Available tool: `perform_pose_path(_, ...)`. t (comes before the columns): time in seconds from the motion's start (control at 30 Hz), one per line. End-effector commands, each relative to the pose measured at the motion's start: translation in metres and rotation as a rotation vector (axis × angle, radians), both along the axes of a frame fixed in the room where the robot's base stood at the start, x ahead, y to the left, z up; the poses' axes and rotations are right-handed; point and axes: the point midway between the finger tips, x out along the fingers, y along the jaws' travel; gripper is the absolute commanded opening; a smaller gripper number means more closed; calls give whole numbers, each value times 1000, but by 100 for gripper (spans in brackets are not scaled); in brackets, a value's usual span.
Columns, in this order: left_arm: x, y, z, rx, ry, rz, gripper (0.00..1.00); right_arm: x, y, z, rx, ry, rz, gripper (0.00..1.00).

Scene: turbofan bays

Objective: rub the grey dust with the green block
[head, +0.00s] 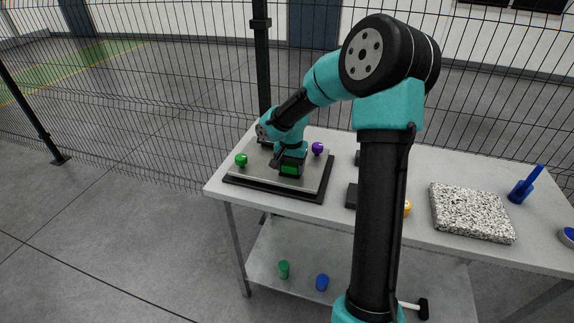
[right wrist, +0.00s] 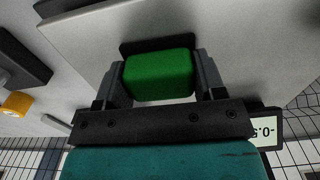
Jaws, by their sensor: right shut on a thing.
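The green block (head: 289,170) is between the fingers of my right gripper (head: 291,163), over the front middle of a grey metal plate (head: 247,169). In the right wrist view the green block (right wrist: 158,76) fills the gap between the fingers of my right gripper (right wrist: 160,70), which is shut on it. A dark flat strip (right wrist: 150,45) shows just beyond the block. I cannot tell whether the block touches the plate. I cannot make out the grey dust in either view. My left gripper is not in view.
The plate lies on a black base (head: 316,192), with a green knob (head: 241,160) and a purple knob (head: 318,148). A speckled slab (head: 470,211), a blue handled thing (head: 525,185) and a yellow thing (head: 407,208) are right on the table (head: 420,235). My arm hides part of the table.

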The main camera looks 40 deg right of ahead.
Motion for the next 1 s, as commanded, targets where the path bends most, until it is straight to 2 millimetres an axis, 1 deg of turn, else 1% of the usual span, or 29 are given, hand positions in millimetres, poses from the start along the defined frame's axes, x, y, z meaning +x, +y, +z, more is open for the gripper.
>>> perform_pose_path(0.13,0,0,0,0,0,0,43,-8,-2,0,0,1,9,41)
perform_pose_path(0.2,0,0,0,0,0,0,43,-7,-2,4,0,1,10,41)
perform_pose_path(0.27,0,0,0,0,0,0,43,-6,-2,22,-2,-5,10,41)
perform_pose_path(0.37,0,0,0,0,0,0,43,-7,-1,29,0,-1,10,41)
perform_pose_path(0.8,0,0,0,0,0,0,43,-7,-3,69,0,-2,7,41)
perform_pose_path(1.0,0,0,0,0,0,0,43,-8,-3,80,0,-1,7,41)
